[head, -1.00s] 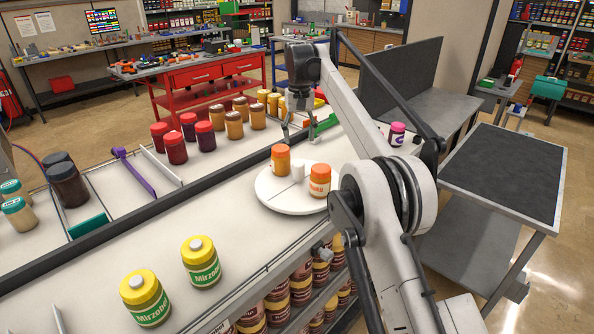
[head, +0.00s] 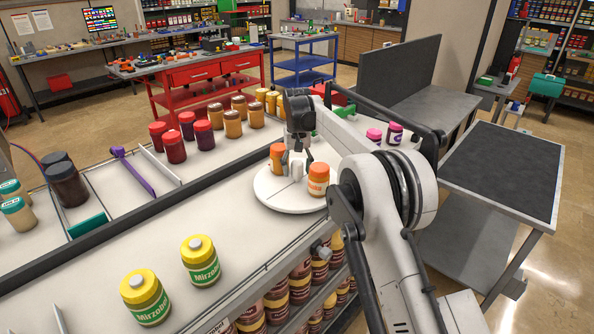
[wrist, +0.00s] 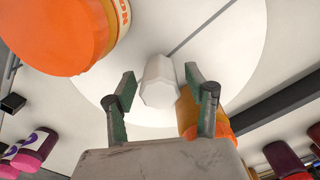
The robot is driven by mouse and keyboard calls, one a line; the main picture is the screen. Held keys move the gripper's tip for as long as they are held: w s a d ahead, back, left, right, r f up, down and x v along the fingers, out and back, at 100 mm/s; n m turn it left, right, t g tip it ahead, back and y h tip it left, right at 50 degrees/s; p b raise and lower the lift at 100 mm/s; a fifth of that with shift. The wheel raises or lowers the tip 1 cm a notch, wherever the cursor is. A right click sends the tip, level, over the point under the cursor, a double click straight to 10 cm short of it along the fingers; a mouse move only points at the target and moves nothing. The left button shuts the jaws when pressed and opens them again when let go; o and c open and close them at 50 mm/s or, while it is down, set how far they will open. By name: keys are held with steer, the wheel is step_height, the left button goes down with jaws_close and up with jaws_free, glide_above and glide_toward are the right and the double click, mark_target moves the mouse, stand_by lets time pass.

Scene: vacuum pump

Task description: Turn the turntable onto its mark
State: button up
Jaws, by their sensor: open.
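The white round turntable (head: 290,201) sits on the counter and fills the middle of the wrist view (wrist: 235,75). A white faceted knob (wrist: 159,82) stands at its centre. A thin dark line (wrist: 196,29) runs from near the knob toward the rim. Two orange-lidded jars stand on the turntable, one left (head: 277,156) and one right (head: 318,181). My gripper (head: 294,168) is open and points down over the middle. In the wrist view its fingertips (wrist: 160,77) lie on either side of the knob, with gaps visible. I cannot make out the mark off the turntable.
Two yellow-lidded jars (head: 200,262) stand at the front of the counter. Red, purple and brown-yellow jars (head: 232,124) stand behind a dark rail. Pink-lidded jars (head: 394,133) stand right of my arm.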

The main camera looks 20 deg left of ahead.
steer(key=shift+f, duration=0.55)
jaws_close()
